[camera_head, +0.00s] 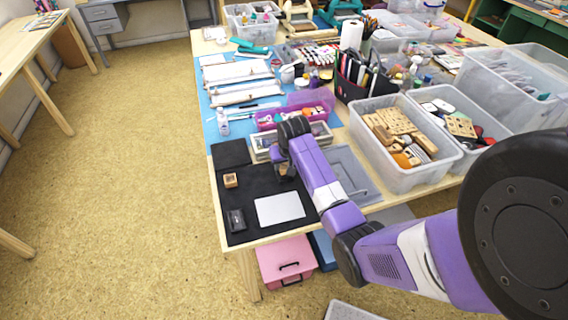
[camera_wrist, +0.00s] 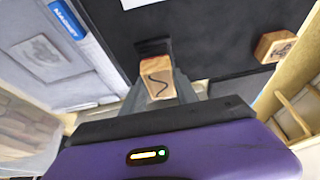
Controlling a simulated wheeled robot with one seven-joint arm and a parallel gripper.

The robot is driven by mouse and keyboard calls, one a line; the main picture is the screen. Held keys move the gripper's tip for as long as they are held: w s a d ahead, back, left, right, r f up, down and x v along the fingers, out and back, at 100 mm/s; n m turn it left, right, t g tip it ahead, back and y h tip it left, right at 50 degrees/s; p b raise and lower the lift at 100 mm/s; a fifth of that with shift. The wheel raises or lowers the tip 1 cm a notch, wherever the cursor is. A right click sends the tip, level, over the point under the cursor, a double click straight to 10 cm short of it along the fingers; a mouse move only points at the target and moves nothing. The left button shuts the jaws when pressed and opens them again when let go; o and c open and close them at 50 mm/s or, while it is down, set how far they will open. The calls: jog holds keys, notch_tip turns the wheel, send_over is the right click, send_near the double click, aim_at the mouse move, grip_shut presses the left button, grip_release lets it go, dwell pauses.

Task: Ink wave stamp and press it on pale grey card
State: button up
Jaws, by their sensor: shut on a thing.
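My gripper (camera_wrist: 161,88) is shut on a small wooden wave stamp (camera_wrist: 157,76), whose face toward the camera bears a dark wavy line. In the head view my gripper (camera_head: 287,168) is over the back right of the black mat and hides the stamp. A dark patch (camera_wrist: 152,47) shows beyond the stamp; I cannot tell whether it is a pad or shadow. The pale grey card (camera_head: 280,208) lies flat on the mat, nearer the front. A dark inkpad (camera_head: 236,220) sits at the mat's front left.
Another wooden stamp (camera_head: 230,181) stands on the mat (camera_head: 256,184), left of my gripper. A grey tray (camera_head: 354,172) lies to the right, with a clear bin (camera_head: 435,172) of wooden blocks beyond. A purple box (camera_head: 268,124) stands behind.

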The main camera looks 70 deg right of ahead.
aim_at(284, 164)
jog(key=shift+f, duration=0.55)
dwell(1.7)
jog(key=shift+r+p, duration=0.75)
jog(key=shift+r, duration=0.05)
notch_tip(284, 164, up, 5)
jog(key=p, duration=0.5)
jog(key=shift+r, duration=0.2)
dwell(0.6)
